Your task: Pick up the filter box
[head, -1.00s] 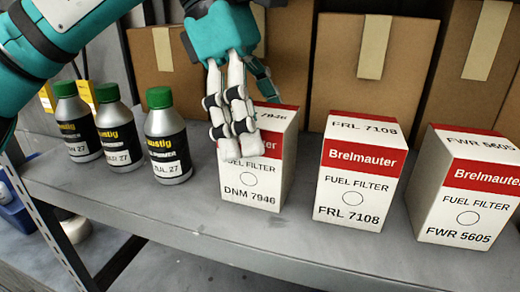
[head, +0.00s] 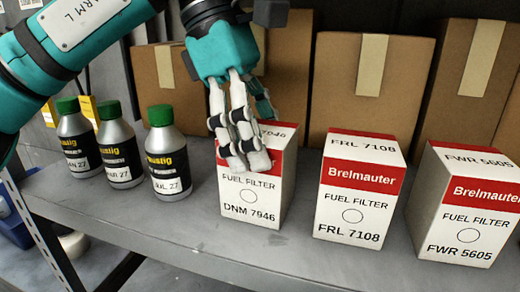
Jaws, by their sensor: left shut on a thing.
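Three white and red fuel filter boxes stand on the grey shelf. The left one, marked DNM 7946 (head: 250,200), has my left gripper (head: 255,150) on it. The gripper's white fingers lie over the box's top and front, covering part of the red band, and are shut on it. The far fingertip is hidden behind the box. The box stands upright and appears to rest on the shelf. The middle box, FRL 7108 (head: 352,205), and the right box, FWR 5605 (head: 465,215), stand apart from it. My right gripper is not in view.
Several silver bottles with green caps stand left of the boxes; the closest is this bottle (head: 167,155). Brown cartons (head: 370,90) line the back. The shelf (head: 200,225) is bare along its front edge. A blue container (head: 15,220) is at the lower left.

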